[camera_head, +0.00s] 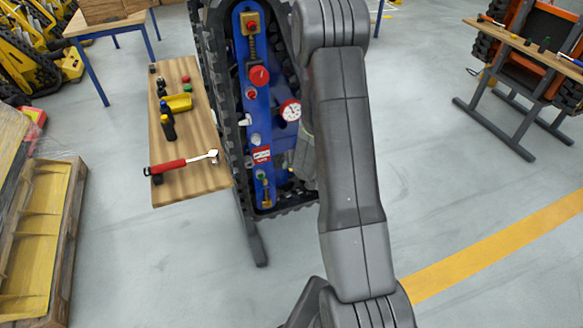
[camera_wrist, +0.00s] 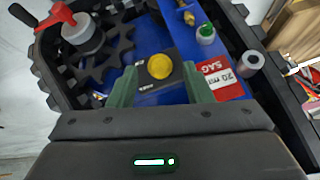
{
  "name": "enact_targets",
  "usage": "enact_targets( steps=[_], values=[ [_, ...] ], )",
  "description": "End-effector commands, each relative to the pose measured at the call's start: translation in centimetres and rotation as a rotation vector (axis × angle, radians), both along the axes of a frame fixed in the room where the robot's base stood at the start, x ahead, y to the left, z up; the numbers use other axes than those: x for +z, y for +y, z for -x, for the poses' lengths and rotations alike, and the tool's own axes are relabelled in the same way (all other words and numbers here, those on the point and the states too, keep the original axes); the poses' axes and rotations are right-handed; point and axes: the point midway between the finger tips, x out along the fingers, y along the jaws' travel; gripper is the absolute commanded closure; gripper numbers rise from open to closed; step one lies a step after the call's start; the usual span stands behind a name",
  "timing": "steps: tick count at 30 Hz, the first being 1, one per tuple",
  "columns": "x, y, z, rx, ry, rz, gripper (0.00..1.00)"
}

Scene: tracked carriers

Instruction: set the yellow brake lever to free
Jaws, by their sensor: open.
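The yellow brake lever (camera_wrist: 159,66) shows in the wrist view as a round yellow knob, seen nearly end-on, over a dark plate (camera_wrist: 176,78) with small white lettering. Its angle and which mark it stands at cannot be told. My gripper (camera_wrist: 160,84) is open, with one greenish finger on each side of the knob in the picture. I cannot tell whether either finger touches it. In the head view I cannot make out the lever, and my arm hides the gripper.
The blue carrier panel (camera_head: 247,110) inside a black track bears a red knob (camera_head: 259,76), a gauge (camera_head: 291,110) and a red-white label (camera_wrist: 222,80). A red handle (camera_wrist: 60,18) is at upper left in the wrist view. A wooden bench (camera_head: 200,181) with tools stands left.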

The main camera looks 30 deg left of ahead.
Motion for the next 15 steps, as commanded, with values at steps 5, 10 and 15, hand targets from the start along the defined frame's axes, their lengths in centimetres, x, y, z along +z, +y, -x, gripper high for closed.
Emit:
enact_targets(
  steps=[5,10,15],
  values=[
    [3.3,-1.9,0.9,-0.003,-0.001,-0.001,0.55],
    [5.5,-3.3,1.7,-0.002,0.000,0.000,0.55],
    [6.6,-4.0,2.1,-0.001,0.001,0.000,0.55]
  ],
)
